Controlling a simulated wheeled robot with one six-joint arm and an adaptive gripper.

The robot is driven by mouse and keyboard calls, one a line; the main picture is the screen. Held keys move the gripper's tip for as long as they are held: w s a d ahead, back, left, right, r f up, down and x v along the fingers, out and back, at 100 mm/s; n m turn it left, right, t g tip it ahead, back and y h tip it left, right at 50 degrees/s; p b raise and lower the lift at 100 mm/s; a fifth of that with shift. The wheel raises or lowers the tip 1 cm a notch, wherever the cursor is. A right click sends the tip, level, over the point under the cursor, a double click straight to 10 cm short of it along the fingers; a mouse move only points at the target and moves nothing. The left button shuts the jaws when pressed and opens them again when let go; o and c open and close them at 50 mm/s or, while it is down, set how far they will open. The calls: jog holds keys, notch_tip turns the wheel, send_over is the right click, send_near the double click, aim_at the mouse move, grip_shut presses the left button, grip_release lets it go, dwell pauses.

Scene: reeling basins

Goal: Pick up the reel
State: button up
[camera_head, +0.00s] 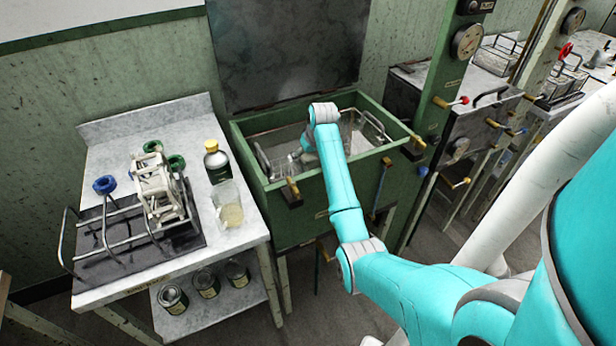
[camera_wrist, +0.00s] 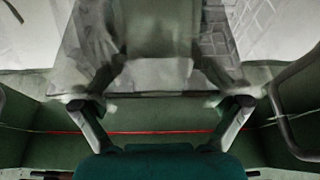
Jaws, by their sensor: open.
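A cream openwork reel (camera_head: 157,190) sits on a metal rack with a dark tray (camera_head: 130,262) on the marble-topped table at the left. My arm reaches away from it, into the green basin (camera_head: 285,205) right of the table. My gripper is mostly hidden behind my arm in the head view. In the wrist view my gripper (camera_wrist: 158,102) is open, its two fingers spread apart. A pale, blurred, see-through shape lies beyond and between the fingers; I cannot tell what it is. No reel is clearly seen in the wrist view.
A dark-bodied bottle with a yellow cap (camera_head: 216,162) and a glass beaker (camera_head: 228,205) stand on the table. Several cans (camera_head: 206,283) sit on its lower shelf. The basin has a raised dark lid (camera_head: 287,50) and a wire frame (camera_head: 372,128) inside. Another basin stands to the right.

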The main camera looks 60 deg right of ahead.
jog(key=shift+w+f, duration=0.15)
jog(key=shift+f, duration=0.15)
jog(key=c, duration=1.4)
jog(key=shift+o, duration=0.2)
jog(key=shift+r, duration=0.1)
